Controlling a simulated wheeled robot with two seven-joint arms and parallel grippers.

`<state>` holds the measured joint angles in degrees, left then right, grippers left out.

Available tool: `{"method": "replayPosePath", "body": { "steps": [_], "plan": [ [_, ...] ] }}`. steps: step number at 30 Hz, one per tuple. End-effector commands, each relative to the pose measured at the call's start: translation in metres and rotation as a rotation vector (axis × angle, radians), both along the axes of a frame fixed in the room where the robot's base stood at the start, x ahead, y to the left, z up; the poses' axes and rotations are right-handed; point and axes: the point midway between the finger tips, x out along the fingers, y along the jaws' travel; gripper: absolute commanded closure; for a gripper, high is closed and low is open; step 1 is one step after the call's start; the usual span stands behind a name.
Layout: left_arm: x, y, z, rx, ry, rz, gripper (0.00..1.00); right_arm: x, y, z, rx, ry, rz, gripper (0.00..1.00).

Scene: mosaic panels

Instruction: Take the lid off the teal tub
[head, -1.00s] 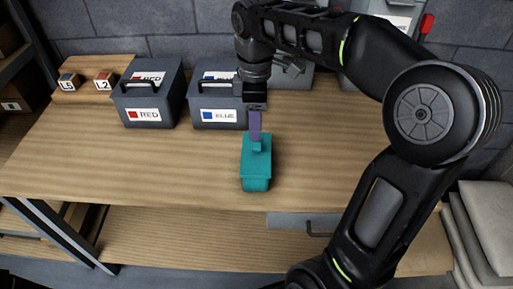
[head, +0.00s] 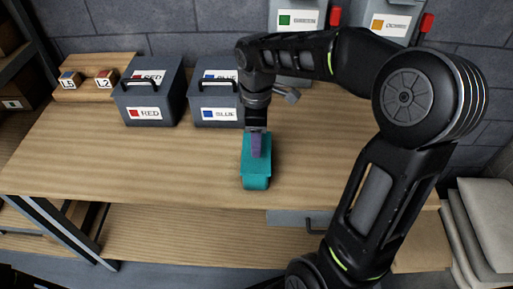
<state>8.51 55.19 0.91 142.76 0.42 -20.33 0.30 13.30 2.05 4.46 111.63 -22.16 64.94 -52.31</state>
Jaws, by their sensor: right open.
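The teal tub (head: 256,183) stands on the wooden table in the middle of the head view, with its teal lid (head: 261,170) on top. My right gripper (head: 257,152) points down over the back part of the lid. Its purple fingers are open and hide part of the lid and any knob there. I cannot tell whether the fingers touch the lid. My left gripper is not in view.
Grey boxes labelled RED (head: 145,113) and BLUE (head: 214,114) stand at the back left. Small blocks marked L5 (head: 70,79) and L2 (head: 106,79) sit on a wooden stand. More labelled grey boxes stand at the back right. The table's left part is clear.

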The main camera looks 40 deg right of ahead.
Motion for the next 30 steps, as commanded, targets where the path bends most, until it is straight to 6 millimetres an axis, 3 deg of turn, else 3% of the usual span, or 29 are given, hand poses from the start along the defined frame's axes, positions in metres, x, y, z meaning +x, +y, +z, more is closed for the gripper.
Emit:
{"method": "replayPosePath", "body": {
  "steps": [5,21,30],
  "plan": [
    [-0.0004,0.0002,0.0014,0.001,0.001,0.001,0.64,0.0000,0.0002,-0.0120,0.000,-0.001,0.000,0.51],
    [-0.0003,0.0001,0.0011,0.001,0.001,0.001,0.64,0.0002,0.0002,-0.0116,0.000,-0.001,0.001,0.51],
    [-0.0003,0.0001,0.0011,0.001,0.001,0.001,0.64,0.0002,0.0002,-0.0115,0.000,-0.001,0.001,0.75]
  ]
}}
